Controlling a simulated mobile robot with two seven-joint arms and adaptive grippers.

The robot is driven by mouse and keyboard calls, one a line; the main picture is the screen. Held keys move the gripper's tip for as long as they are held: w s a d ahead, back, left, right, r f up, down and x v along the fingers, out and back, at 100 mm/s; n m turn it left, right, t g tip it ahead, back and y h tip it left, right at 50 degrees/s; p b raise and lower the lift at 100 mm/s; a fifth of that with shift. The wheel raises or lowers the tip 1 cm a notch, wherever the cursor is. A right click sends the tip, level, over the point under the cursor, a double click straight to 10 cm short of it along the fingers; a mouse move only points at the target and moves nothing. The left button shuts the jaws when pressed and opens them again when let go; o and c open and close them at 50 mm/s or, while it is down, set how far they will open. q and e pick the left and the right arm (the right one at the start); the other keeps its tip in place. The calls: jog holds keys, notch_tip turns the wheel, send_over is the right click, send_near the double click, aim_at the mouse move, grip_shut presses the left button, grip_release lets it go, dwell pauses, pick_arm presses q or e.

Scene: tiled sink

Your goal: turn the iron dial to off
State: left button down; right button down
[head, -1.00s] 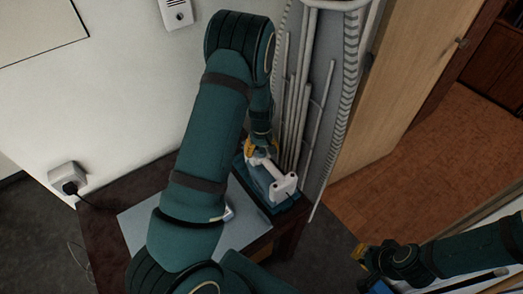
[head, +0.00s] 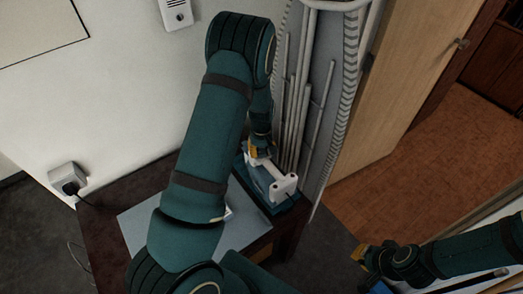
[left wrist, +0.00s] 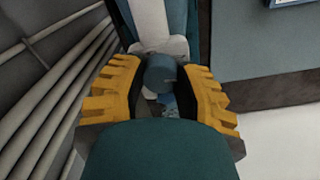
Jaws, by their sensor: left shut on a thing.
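The iron (head: 284,187), white and teal, sits on a teal base at the back right corner of the dark table. My left gripper (head: 260,150) is at the iron's far end, partly hidden by my arm. In the left wrist view, its yellow-padded fingers (left wrist: 161,92) are on both sides of a round blue-grey dial (left wrist: 160,76) on the iron, shut on it. The dial's markings are not visible. My right gripper (head: 362,254) is at the lower right, away from the iron; its finger gap is unclear.
A light grey sheet (head: 140,225) covers part of the dark table (head: 105,235). Pale pipes (head: 300,100) stand close behind the iron. A plug in a wall socket (head: 68,180) is at the left. A wooden door (head: 400,90) stands at the right.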

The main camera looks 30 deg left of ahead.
aim_at(261, 151)
pick_arm(q)
jog(key=n, duration=0.5)
jog(key=shift+p, duration=0.4)
jog(key=n+p, duration=0.1)
jog(key=n, duration=0.4)
jog(key=shift+n, duration=0.4)
jog(key=c, duration=0.6)
grip_release()
jog(key=shift+r, duration=0.1)
notch_tip(261, 151, up, 12)
jog(key=shift+f, duration=0.1)
